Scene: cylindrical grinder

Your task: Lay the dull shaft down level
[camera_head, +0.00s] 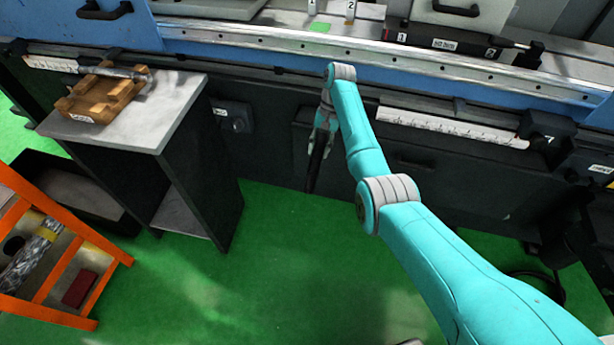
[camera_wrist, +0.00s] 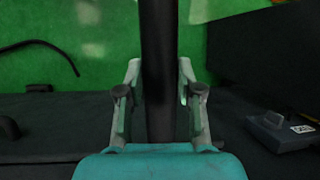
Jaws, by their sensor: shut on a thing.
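A dark, matt shaft (camera_head: 317,160), which fits the dull shaft of the task, hangs from my gripper (camera_head: 325,118) in front of the machine's dark base. It points downward, close to upright, over the green floor. In the wrist view the shaft (camera_wrist: 158,45) runs between the two fingers of my gripper (camera_wrist: 159,82), which are shut on it. The shaft's upper end is hidden by the gripper.
A grey-topped stand (camera_head: 150,112) at left carries a wooden cradle (camera_head: 107,97) with a shiny shaft (camera_head: 112,70) across it. An orange rack (camera_head: 85,245) stands lower left. The blue machine (camera_head: 400,62) spans the back. Green floor (camera_head: 270,270) is open in the middle.

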